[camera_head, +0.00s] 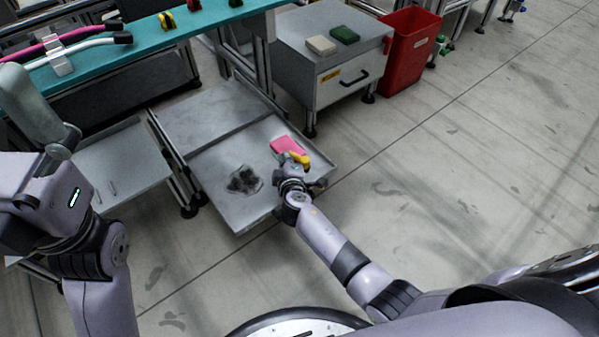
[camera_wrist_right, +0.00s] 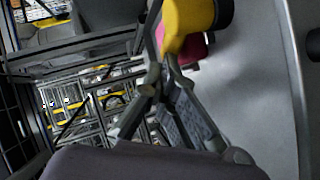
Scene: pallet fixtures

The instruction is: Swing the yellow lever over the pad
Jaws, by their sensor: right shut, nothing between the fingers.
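The yellow lever (camera_head: 300,159) is on the low grey metal tray, and part of it is behind my right gripper (camera_head: 292,172). The pink pad (camera_head: 287,146) lies just beyond the lever on the tray. In the right wrist view the yellow lever (camera_wrist_right: 186,22) is large at the top, with a dark round end on its right. The pink pad (camera_wrist_right: 197,48) shows partly behind it. My right gripper (camera_wrist_right: 165,75) is shut and empty, its fingertips close to the lever; contact is unclear. My left arm is at the left edge; its gripper is not seen.
The low tray (camera_head: 225,205) has a dark patch on it. A grey cabinet (camera_head: 345,85) with a drawer stands behind, beside a red bin (camera_head: 409,50). A teal bench (camera_head: 150,45) runs along the upper left. The floor to the right (camera_head: 460,170) is clear.

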